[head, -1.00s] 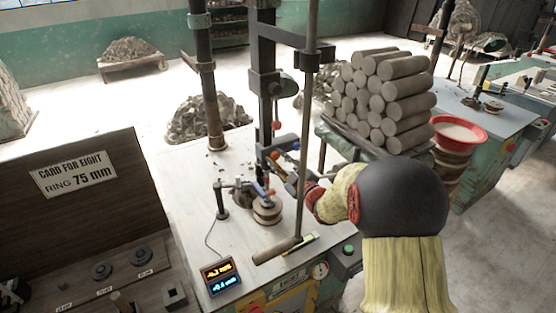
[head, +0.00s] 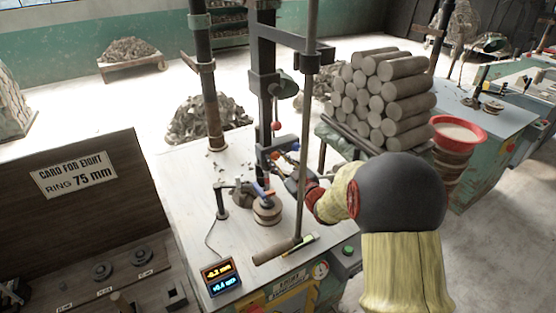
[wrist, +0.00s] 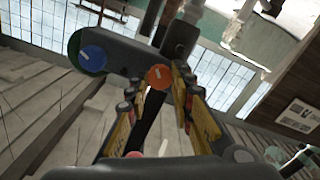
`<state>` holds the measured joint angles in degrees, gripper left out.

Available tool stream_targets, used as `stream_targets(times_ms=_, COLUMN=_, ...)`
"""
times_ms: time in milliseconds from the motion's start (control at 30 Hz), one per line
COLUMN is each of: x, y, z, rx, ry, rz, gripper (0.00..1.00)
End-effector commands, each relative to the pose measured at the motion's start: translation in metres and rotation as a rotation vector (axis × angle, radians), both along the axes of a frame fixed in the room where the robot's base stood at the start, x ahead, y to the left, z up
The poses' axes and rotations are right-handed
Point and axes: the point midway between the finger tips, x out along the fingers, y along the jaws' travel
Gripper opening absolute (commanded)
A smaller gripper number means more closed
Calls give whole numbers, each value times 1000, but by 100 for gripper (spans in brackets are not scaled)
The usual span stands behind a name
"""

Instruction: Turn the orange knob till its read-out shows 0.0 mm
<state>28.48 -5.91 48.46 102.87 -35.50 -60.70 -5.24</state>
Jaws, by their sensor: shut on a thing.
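The orange knob (wrist: 158,77) carries a pale pointer line and sits between my fingertips in the wrist view. My gripper (wrist: 162,84) is shut on it, with one yellow-and-black finger on each side. In the head view the orange knob (head: 275,156) shows small on the post's bracket, just beyond my gripper (head: 284,162). The read-out box (head: 220,277) stands at the table's front left. Its upper orange line seems to read -0.2 mm, and its lower blue line seems to read +0.4 mm; both are small and blurred.
A thin vertical rod (head: 305,130) stands close to my wrist. Stacked clay rolls (head: 385,100) are behind.

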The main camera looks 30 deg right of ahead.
Motion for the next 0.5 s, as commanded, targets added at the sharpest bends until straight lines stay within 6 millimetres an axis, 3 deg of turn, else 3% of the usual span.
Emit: stream_targets(times_ms=500, x=0, y=-1, z=0, rx=491, ry=19, rz=-1, gripper=0)
